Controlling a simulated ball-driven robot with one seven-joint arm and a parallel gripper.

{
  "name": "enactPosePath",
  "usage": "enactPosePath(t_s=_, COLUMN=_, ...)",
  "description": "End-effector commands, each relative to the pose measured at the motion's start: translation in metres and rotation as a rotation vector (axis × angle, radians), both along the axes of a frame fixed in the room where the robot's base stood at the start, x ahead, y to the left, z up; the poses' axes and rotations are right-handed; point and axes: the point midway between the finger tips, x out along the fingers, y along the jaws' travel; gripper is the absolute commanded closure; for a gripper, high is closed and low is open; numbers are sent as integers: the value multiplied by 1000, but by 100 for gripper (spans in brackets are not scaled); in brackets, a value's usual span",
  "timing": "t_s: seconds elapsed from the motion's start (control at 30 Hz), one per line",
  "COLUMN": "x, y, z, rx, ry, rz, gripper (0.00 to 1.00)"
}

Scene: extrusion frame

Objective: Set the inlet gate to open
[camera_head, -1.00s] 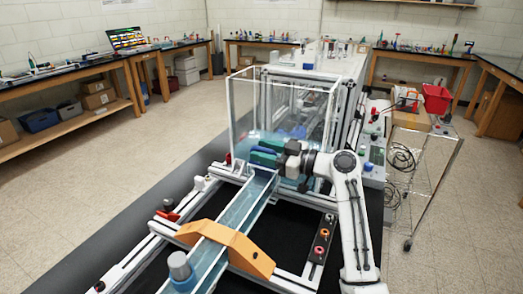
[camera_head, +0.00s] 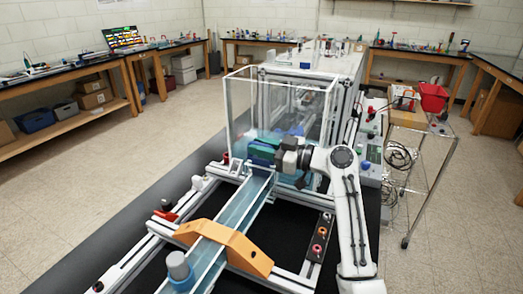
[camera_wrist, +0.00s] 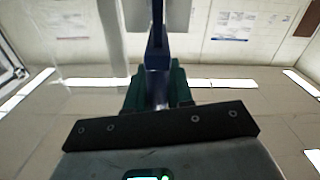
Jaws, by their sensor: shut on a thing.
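My gripper (camera_head: 262,150) is at the near end of the clear tank (camera_head: 237,105), where the sloping water channel (camera_head: 243,205) meets it. In the wrist view, its green fingers (camera_wrist: 155,90) are shut on a dark blue upright bar (camera_wrist: 157,50), which seems to be the inlet gate's handle. The bar stands straight up through the middle of that view. The gate's lower part is hidden behind the fingers and the tank end, so I cannot tell how far it is raised.
An orange bridge piece (camera_head: 222,243) spans the channel, with a grey cylinder (camera_head: 178,264) near its lower end. A dark strip with coloured knobs (camera_head: 319,240) is on the right of the frame. A cart with a red bin (camera_head: 433,97) stands further right.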

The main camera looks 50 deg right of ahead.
Motion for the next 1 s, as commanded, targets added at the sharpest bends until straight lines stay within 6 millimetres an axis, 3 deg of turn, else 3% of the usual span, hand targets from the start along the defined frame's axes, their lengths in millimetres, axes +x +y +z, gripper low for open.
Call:
enactPosePath(t_s=0.03, x=0, y=-4, z=15, rx=-8, ry=-9, rz=-8, gripper=100)
enactPosePath(t_s=0.2, x=-1, y=-4, z=40, rx=-7, ry=-8, rz=-11, gripper=100)
enactPosePath(t_s=0.47, x=-2, y=-5, z=39, rx=-5, ry=-7, rz=-13, gripper=100)
enactPosePath(t_s=0.5, x=-2, y=-5, z=39, rx=-4, ry=-6, rz=-13, gripper=76)
enactPosePath(t_s=0.67, x=-1, y=-4, z=38, rx=-4, ry=-5, rz=-11, gripper=60)
enactPosePath(t_s=1.0, x=-4, y=-4, z=36, rx=-2, ry=-2, rz=-7, gripper=58)
